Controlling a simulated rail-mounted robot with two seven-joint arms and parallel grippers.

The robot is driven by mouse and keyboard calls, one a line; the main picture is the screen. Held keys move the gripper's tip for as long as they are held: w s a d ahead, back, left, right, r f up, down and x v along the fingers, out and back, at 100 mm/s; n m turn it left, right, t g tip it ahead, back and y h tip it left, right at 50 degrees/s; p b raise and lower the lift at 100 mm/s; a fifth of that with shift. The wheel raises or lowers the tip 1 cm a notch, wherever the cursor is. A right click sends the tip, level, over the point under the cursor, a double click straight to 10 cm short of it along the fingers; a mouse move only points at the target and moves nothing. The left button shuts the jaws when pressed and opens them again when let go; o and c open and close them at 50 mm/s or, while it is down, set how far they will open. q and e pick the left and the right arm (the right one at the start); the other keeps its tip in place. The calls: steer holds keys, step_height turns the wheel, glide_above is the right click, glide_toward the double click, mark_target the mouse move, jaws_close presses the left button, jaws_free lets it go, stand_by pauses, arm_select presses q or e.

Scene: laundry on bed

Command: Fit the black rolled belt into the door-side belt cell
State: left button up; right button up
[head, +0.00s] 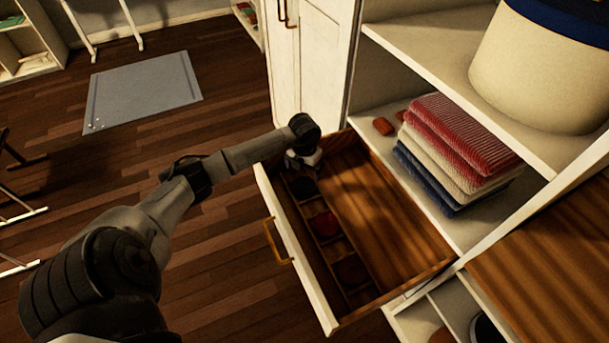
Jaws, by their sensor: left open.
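The open wooden drawer (390,215) has a row of small cells along its front side. A dark round roll (303,188), which looks like the black rolled belt, sits in a cell near the far end of the row. My left gripper (301,167) points down over the far end of the row, just beyond the dark roll. It is open; its fingertips and the cell under them are partly hidden. My right gripper is out of view.
The large drawer compartment is bare. A white cabinet door (312,65) stands close behind my left gripper. A large cream bin (540,70) stands above.

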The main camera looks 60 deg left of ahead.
arm_select(q)
steer(key=shift+r+p, duration=0.3)
steer(key=shift+r, duration=2)
